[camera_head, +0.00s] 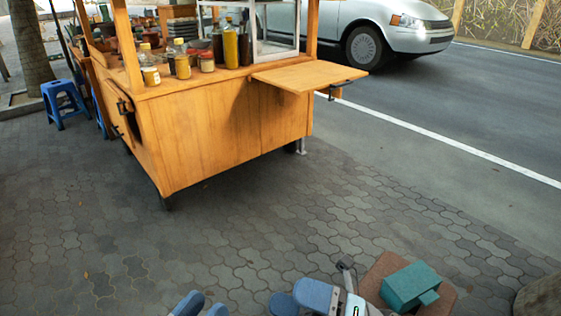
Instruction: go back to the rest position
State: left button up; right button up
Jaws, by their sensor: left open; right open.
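The cart bears bottles (231,47), jars and bowls, and a fold-out shelf (308,77) juts right. A teal block (408,285) lies on a brown surface (440,303) at lower right. A blue stool (64,98) stands left. The paving (200,235) before the cart is clear.

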pick_arm(q)
jog(key=s+a+r+g+y+p, duration=0.4)
jog(key=a+r+p, duration=0.4)
jog(key=p, duration=3.1)
jog(key=shift+g+y, duration=0.9)
jog(key=shift+y, duration=0.2)
pick_arm(e)
jog(key=s+d+r+m+t+h, duration=0.2)
jog(key=d+m+h, duration=0.6)
jog(key=m, duration=0.9)
jog(key=s+d+r+m+t+h, duration=0.3)
jog(key=d+m+h, duration=0.6)
jog(key=m, duration=0.8)
jog(key=shift+s+d+r+t+h, duration=0.25)
jog(key=shift+r+t+h, duration=0.5)
jog(key=shift+t+h, duration=0.3)
